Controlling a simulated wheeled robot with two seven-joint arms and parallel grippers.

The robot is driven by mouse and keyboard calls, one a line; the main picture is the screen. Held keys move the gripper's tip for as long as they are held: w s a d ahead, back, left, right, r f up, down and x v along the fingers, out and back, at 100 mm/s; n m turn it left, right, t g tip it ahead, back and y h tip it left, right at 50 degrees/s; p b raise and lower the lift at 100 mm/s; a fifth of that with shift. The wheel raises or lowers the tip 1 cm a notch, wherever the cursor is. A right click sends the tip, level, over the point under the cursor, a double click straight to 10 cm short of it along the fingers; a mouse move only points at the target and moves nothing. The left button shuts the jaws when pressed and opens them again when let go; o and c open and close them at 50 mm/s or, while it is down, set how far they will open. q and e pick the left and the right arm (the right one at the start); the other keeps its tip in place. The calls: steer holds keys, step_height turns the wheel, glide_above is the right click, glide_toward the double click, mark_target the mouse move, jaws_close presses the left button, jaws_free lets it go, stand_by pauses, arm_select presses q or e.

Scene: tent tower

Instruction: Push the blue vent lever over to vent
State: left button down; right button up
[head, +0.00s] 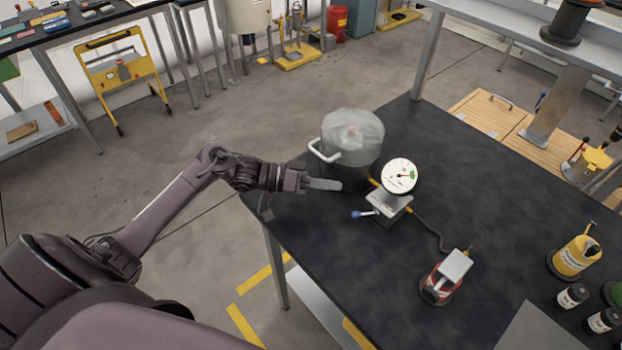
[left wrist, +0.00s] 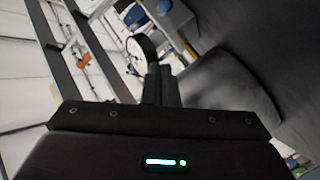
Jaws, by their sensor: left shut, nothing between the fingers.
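The blue-tipped vent lever (head: 360,214) sticks out to the left from a grey metal block (head: 388,207) on the black table. A round white dial gauge (head: 400,176) stands just behind the block, and the dial also shows in the left wrist view (left wrist: 138,52). My left gripper (head: 326,184) is shut and empty, its fingers pointing right above the table. In the head view its tips are up and left of the lever's blue end, apart from it. The closed fingers also show in the left wrist view (left wrist: 161,86). My right gripper is out of view.
A hose runs from the block to a red pump-like device (head: 444,280). A yellow can (head: 574,258) and small bottles stand at the right. The front-left table edge is bare.

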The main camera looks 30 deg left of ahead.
mark_target(364, 214)
arm_select(q)
steer(key=p+x, duration=0.1)
steer(key=x, duration=0.2)
steer(key=shift+w+d, duration=0.1)
steer(key=shift+d, duration=0.2)
steer(key=shift+s+d+f+p, duration=0.2)
steer(key=shift+s+f, duration=0.2)
steer(key=shift+f, duration=0.1)
steer(key=shift+s+d+f+p, duration=0.2)
steer(key=shift+s+d+f, duration=0.05)
steer(key=shift+s+f, duration=0.2)
steer(key=shift+s+d+f, duration=0.15)
steer(key=shift+s+f, duration=0.2)
steer(key=shift+f, duration=0.2)
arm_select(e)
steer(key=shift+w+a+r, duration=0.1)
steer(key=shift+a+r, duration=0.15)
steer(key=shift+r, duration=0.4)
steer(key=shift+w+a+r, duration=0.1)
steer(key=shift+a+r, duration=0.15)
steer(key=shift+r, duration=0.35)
